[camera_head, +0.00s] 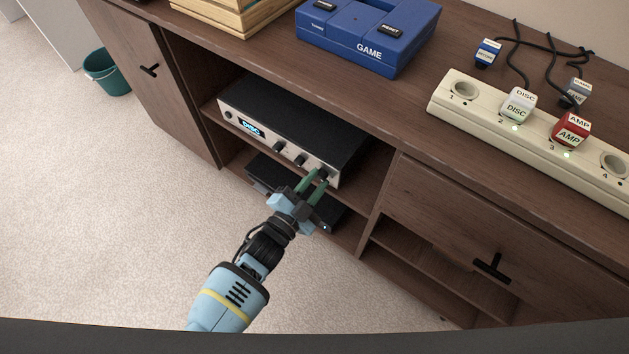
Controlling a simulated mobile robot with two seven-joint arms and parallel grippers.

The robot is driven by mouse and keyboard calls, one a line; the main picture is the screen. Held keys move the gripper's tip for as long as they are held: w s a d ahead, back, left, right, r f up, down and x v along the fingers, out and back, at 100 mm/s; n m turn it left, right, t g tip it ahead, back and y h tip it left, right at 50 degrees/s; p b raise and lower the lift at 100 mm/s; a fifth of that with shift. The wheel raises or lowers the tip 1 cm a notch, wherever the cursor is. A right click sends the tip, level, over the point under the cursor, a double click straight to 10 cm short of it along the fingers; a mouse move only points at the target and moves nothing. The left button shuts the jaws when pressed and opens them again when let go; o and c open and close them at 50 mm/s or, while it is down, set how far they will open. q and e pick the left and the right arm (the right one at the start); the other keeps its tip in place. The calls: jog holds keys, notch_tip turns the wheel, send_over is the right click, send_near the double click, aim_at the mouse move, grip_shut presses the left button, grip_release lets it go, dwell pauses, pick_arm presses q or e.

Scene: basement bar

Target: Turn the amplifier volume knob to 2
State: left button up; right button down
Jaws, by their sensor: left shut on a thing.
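The amplifier (300,121) sits on the upper shelf of the open cabinet bay, with a black top, a silver front and a lit display (251,129) reading DISC. Black knobs (280,147) run along its front. My left gripper (316,178) is at the right end of that front, its green fingers shut on the rightmost knob (323,174). The fingers partly cover this knob, and its scale and pointer are too small to read. My right gripper is not in view.
A dark device (262,176) lies on the shelf below the amplifier.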

pick_arm(q)
jog(key=shift+n, duration=0.6)
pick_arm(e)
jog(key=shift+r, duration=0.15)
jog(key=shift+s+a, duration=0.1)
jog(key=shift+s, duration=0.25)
pick_arm(q)
jog(key=o, duration=1)
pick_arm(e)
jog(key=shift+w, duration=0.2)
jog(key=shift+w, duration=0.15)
